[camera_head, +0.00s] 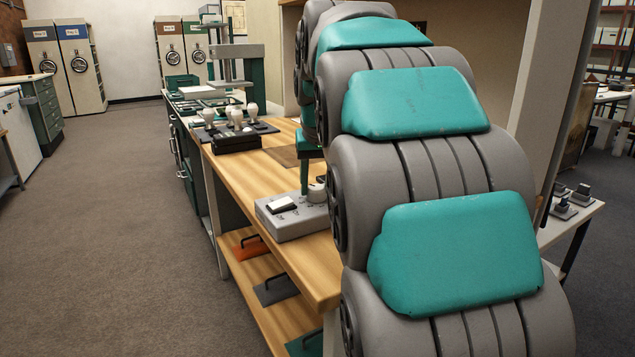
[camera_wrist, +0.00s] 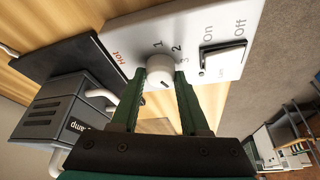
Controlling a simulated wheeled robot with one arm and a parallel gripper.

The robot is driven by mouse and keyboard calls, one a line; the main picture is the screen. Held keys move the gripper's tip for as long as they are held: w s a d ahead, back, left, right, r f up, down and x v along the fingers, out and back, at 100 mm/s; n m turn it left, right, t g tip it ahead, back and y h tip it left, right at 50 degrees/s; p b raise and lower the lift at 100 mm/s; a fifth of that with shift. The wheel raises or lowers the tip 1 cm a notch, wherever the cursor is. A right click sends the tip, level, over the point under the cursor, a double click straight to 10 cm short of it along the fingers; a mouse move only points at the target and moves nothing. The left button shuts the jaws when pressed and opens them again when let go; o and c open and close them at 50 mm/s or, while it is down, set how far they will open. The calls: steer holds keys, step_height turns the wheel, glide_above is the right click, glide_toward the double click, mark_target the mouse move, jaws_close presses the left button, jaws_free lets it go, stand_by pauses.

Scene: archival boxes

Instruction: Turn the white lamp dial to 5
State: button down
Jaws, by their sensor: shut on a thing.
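The white lamp dial (camera_wrist: 156,72) sits on a pale grey control box (camera_wrist: 205,22); the box (camera_head: 292,222) also shows on the wooden bench in the head view, with the dial (camera_head: 317,192) on top. My gripper (camera_wrist: 159,78) is shut on the dial, one green finger on each side. A short dark mark shows on the dial's face, but I cannot tell which number it points to. Red "Hot" and the numbers 1, 2 and 3 are readable; no 5 is visible. A rocker switch (camera_wrist: 220,57) marked On and Off is beside the dial. My arm hides part of the box in the head view.
A dark grey box (camera_wrist: 62,115) with light handles and a dark flat plate (camera_wrist: 75,60) are close by in the wrist view. Farther along the bench (camera_head: 240,178), a black tray (camera_head: 237,143) stands near several white-knobbed pieces. The floor to the left is clear.

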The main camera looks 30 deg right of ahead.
mark_target(314, 208)
steer(key=shift+m+g+h, duration=0.3)
steer(key=shift+m+h, duration=0.2)
steer(key=shift+m, duration=0.8)
steer(key=shift+c, duration=2)
jaws_free()
steer(key=shift+a, duration=0.1)
steer(key=v, duration=0.7)
steer(key=shift+r, duration=0.35)
steer(key=shift+a, duration=0.1)
